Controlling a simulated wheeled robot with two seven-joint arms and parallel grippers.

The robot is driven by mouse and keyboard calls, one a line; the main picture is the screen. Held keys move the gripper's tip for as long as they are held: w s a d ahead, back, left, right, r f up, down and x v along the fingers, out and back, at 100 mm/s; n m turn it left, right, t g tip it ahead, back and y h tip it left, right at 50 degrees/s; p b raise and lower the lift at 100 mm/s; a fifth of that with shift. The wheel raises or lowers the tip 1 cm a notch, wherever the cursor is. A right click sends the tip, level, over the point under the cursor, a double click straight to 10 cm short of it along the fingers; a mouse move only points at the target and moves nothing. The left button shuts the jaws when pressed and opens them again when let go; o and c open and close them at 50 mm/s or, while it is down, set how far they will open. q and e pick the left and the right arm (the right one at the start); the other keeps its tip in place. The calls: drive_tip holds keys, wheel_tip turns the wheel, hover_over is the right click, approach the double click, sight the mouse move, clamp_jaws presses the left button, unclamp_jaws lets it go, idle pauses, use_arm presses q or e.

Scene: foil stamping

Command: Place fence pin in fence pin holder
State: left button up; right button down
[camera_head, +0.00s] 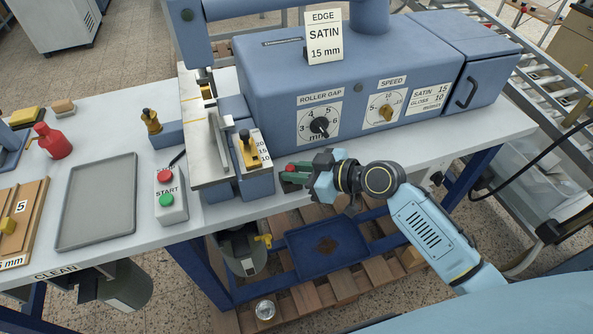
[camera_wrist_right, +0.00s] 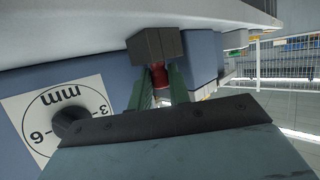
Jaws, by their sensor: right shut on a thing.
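My right gripper (camera_head: 285,177) is at the table's front edge, just right of the fence scale block. Its green fingers are shut on a small red piece (camera_wrist_right: 160,77), which I take to be the fence pin. A dark block (camera_wrist_right: 155,45) sits at the finger ends in the right wrist view; I cannot tell whether it belongs to the pin. The brass fence slide (camera_head: 252,152) with a black knob lies on the scale block, left of the gripper. A blue block (camera_head: 167,135) beside a brass piece (camera_head: 151,121) stands further left; I cannot tell which part is the pin holder.
The blue machine (camera_head: 345,75) with its roller gap dial (camera_head: 319,126) stands behind the gripper. A start button box (camera_head: 169,195), a grey tray (camera_head: 97,202) and a red bottle (camera_head: 54,141) are on the left. A blue bin (camera_head: 327,246) is below the table.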

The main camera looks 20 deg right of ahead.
drive_tip(key=c, duration=1.3)
unclamp_jaws()
drive_tip(key=shift+f, duration=0.1)
drive_tip(key=shift+r, duration=0.2)
drive_tip(key=shift+b+v, duration=0.45)
drive_tip(key=shift+v, duration=5.55)
